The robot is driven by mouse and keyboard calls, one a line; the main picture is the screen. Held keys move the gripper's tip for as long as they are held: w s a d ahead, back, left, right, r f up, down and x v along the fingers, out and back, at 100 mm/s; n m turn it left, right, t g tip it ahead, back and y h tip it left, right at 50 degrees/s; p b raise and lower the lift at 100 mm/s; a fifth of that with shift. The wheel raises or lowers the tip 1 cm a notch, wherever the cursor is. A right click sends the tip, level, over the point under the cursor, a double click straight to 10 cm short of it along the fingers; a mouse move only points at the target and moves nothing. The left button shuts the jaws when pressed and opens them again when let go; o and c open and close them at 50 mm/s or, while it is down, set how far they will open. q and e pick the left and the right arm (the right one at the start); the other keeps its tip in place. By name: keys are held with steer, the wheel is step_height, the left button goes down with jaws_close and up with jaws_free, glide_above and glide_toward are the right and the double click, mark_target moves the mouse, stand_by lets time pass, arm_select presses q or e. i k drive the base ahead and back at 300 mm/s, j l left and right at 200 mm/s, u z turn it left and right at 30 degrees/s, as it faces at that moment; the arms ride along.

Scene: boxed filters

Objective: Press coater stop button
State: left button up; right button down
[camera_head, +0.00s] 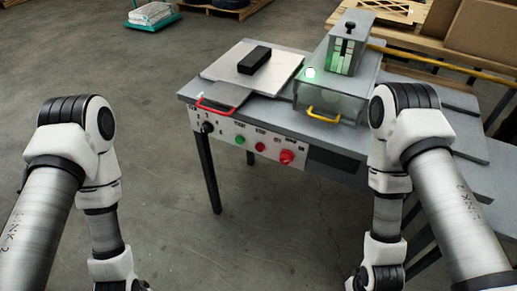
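The coater (330,95) is a grey table-like machine right of centre. Its front panel (225,130) carries a black knob (207,127), a green button (239,139), a small red button (260,147) and a larger red button (287,157). The panel labels are too small to read, so I cannot tell which red button is marked stop. My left arm hangs at the left, apart from the panel. My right arm hangs at the right, in front of the machine's right part. Both arms run out at the bottom edge, and neither gripper shows.
A red handle (213,106) and a yellow handle (323,115) stick out at the machine's front. A black block (254,60) lies on a pale plate (277,65). A green lamp (310,72) glows. Wooden pallets stand behind. The floor before the panel is clear.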

mark_target(260, 146)
steer(key=i+j, duration=0.1)
steer(key=j, duration=0.3)
steer(key=i+j, duration=0.1)
steer(key=j, duration=0.3)
steer(key=i+j, duration=0.1)
steer(key=j, duration=0.25)
steer(key=i+j, duration=0.1)
steer(key=j, duration=0.3)
steer(key=u, duration=0.05)
